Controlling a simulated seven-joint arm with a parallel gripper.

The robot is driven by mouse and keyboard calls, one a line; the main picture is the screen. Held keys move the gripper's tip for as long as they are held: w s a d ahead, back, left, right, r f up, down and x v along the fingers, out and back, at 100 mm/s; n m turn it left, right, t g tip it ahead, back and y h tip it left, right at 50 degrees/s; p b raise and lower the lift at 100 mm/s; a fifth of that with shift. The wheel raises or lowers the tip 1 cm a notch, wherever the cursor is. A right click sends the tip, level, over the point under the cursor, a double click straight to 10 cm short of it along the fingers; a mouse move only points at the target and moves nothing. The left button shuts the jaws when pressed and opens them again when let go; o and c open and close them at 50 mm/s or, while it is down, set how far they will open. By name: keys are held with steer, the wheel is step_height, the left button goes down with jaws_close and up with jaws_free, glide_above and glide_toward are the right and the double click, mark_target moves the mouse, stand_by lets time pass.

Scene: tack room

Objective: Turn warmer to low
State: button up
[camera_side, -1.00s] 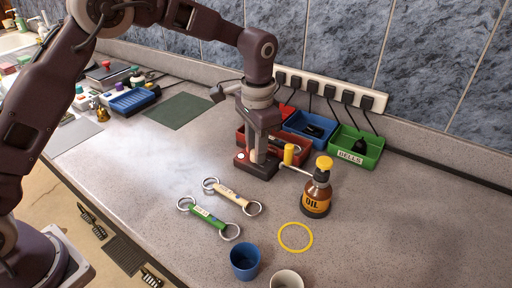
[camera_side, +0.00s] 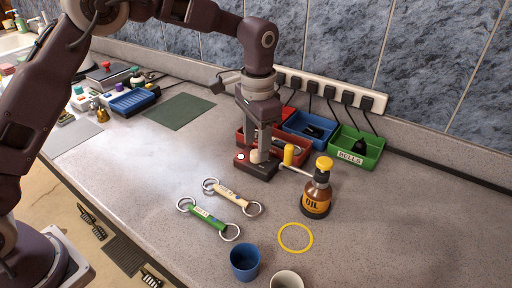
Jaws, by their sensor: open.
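A small dark box with a red-brown top (camera_side: 243,167) stands on the counter; I take it to be the warmer. The gripper hides part of the post and the box's back. No setting marks are readable.
Red, blue (camera_side: 309,127) and green (camera_side: 358,149) bins sit behind. Two ringed straps, green (camera_side: 208,218) and cream (camera_side: 238,200), lie in front, with a yellow ring (camera_side: 295,237) and a blue cup (camera_side: 244,262). The right counter is clear.

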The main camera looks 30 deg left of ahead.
mark_target(256, 153)
step_height(256, 153, up, 5)
steer(key=shift+d+r, duration=0.1)
steer(key=s+a+r+n+t, duration=0.1)
steer(key=s+a+r, duration=0.2)
steer(key=s+r, duration=0.35)
steer(key=s+a+r+n+t, duration=0.1)
steer(key=s+a+r+t, duration=0.1)
steer(key=s+a+r, duration=0.4)
steer(key=s+a+f+n+t, duration=0.1)
steer(key=s+f, duration=0.1)
steer(key=s, duration=0.7)
steer(key=s+f+n+t, duration=0.1)
steer(key=s+f+n, duration=0.1)
steer(key=s, duration=0.7)
steer(key=shift+s+a+f+h, duration=0.3)
steer(key=shift+a+f, duration=0.05)
steer(key=shift+f, duration=0.3)
